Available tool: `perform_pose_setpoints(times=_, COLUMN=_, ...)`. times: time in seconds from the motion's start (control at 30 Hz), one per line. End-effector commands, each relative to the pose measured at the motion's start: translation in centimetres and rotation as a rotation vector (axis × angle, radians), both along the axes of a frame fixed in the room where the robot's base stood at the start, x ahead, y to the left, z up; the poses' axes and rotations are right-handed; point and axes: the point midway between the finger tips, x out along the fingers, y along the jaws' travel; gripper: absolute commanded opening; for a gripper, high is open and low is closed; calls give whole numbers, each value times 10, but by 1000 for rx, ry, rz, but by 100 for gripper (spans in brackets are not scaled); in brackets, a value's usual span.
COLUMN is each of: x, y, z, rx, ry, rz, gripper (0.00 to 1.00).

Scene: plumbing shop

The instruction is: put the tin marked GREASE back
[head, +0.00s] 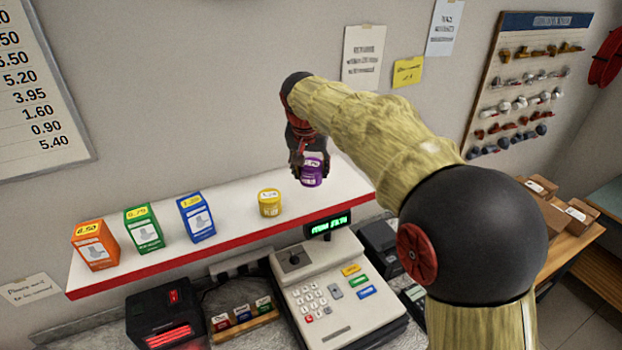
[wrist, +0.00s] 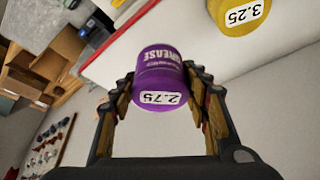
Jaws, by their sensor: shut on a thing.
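The purple tin marked GREASE (wrist: 160,75) is between the fingers of my gripper (wrist: 165,100) in the wrist view, with a 2.75 price label on it. In the head view my gripper (head: 309,170) is shut on the same purple tin (head: 313,172), at the right part of the white shelf (head: 235,228) with the red front edge. I cannot tell whether the tin touches the shelf top. A yellow tin (head: 269,203) stands on the shelf to the left of it; it also shows in the wrist view (wrist: 238,14) with a 3.25 label.
Orange (head: 95,245), green (head: 143,229) and blue (head: 196,217) boxes stand on the shelf's left part. A cash register (head: 335,290) with a raised green display (head: 327,226) stands below the shelf. The shelf between the blue box and yellow tin is clear.

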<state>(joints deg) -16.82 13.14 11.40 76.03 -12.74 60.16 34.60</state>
Motion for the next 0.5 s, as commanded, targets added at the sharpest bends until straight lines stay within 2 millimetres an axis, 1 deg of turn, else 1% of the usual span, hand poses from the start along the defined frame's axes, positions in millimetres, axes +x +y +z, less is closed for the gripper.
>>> perform_pose_setpoints(times=0.03, x=7, y=-1, z=-9, rx=-1, ry=4, rz=-1, gripper=17)
perform_pose_setpoints(times=0.1, x=15, y=-1, z=-19, rx=-1, ry=3, rz=-1, gripper=17)
perform_pose_setpoints(times=0.2, x=23, y=-1, z=-29, rx=0, ry=2, rz=0, gripper=17)
perform_pose_setpoints(times=0.37, x=30, y=-1, z=-38, rx=0, ry=2, rz=0, gripper=17)
perform_pose_setpoints(times=0.43, x=36, y=-1, z=-46, rx=-1, ry=4, rz=-1, gripper=17)
perform_pose_setpoints(times=0.5, x=35, y=0, z=-55, rx=-1, ry=4, rz=0, gripper=17)
